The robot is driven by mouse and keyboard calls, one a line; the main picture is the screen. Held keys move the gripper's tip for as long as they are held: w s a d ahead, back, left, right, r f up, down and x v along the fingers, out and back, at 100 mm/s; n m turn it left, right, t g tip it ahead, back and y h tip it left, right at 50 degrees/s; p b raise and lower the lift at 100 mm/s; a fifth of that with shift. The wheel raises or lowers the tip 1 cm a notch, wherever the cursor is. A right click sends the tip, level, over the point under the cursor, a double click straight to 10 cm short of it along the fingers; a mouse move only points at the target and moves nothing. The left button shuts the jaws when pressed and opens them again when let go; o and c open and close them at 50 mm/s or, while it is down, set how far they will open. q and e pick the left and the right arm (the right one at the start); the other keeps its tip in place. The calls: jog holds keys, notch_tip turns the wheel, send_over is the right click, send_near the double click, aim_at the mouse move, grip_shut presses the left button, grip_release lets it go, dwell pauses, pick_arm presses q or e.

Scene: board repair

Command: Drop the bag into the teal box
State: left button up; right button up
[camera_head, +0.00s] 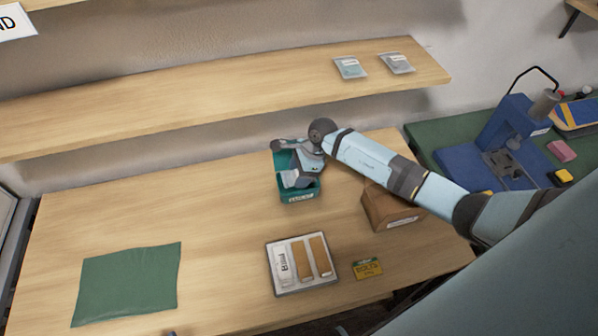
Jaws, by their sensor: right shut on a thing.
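The teal box (297,195) stands on the wooden table, towards its back and right of the middle. My right gripper (294,178) is over and partly inside the teal box, reaching in from the right. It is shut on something. A pale grey piece that looks like the bag shows at the fingers, inside the box's rim, but my gripper hides most of it. Two more small silvery bags (350,67) and (397,62) lie on the wall shelf. My left gripper does not show.
A cardboard box (390,212) stands right of the teal box, under my right arm. A white tray (292,289) with parts, a yellow-green packet (368,267) and a green mat (128,284) lie in front. The shelf (200,92) runs above. The table's left middle is clear.

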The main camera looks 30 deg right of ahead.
jog(key=o, duration=1)
jog(key=shift+d+r, duration=0.25)
jog(key=shift+r, duration=0.2)
jog(key=v, duration=0.3)
jog(key=shift+d+r+b, duration=0.1)
jog(key=shift+b, duration=0.3)
jog(key=s+d+b, duration=0.3)
jog(key=d, duration=0.8)
jog(key=shift+d+r, duration=0.35)
jog(key=shift+s, duration=0.15)
